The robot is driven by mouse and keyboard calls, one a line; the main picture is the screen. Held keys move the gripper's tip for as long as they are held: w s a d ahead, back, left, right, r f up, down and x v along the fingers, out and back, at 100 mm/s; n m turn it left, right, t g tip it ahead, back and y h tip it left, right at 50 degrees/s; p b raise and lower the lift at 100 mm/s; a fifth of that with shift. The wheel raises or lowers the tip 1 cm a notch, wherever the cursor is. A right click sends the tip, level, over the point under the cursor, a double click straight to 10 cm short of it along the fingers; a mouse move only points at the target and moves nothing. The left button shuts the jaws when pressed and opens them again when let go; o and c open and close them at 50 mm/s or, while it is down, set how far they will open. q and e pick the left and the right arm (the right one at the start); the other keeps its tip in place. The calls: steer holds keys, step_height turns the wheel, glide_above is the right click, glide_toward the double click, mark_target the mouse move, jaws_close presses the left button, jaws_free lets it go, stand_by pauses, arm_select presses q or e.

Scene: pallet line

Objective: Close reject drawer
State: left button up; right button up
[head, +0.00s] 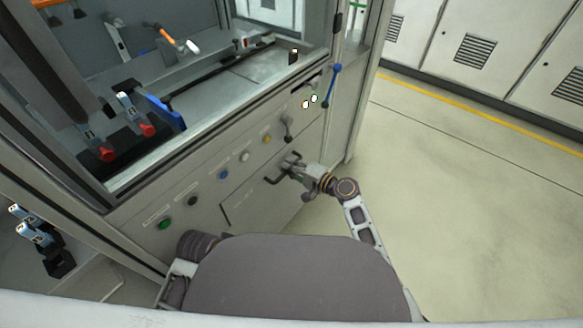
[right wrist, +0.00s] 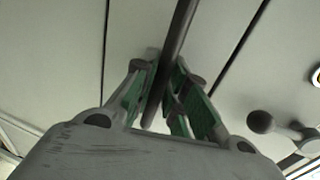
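The reject drawer (head: 258,199) is a grey panel low on the front of the machine cabinet, with a dark bar handle (head: 272,181). Its front looks near flush with the cabinet; I cannot tell whether a small gap is left. My right gripper (head: 289,168) is at the handle. In the right wrist view, the handle bar (right wrist: 178,40) runs between the green-padded fingers of the right gripper (right wrist: 167,75), which close in on both sides of it. My left gripper is not in view; only part of my left arm shows.
Above the drawer is a row of buttons, with a green one (head: 165,223) and a blue one (head: 224,175), and a knobbed lever (head: 287,127). A blue handle (head: 331,80) sticks out at the cabinet's right corner. The floor (head: 440,190) to the right is clear.

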steer(key=o, duration=0.3)
steer(key=shift+w+a, duration=0.1)
steer(key=shift+a, duration=0.05)
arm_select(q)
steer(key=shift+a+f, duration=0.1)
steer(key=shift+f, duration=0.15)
arm_select(e)
steer(key=shift+d, duration=0.2)
steer(key=v, duration=1.2)
steer(key=shift+a, duration=0.15)
stand_by(0.3)
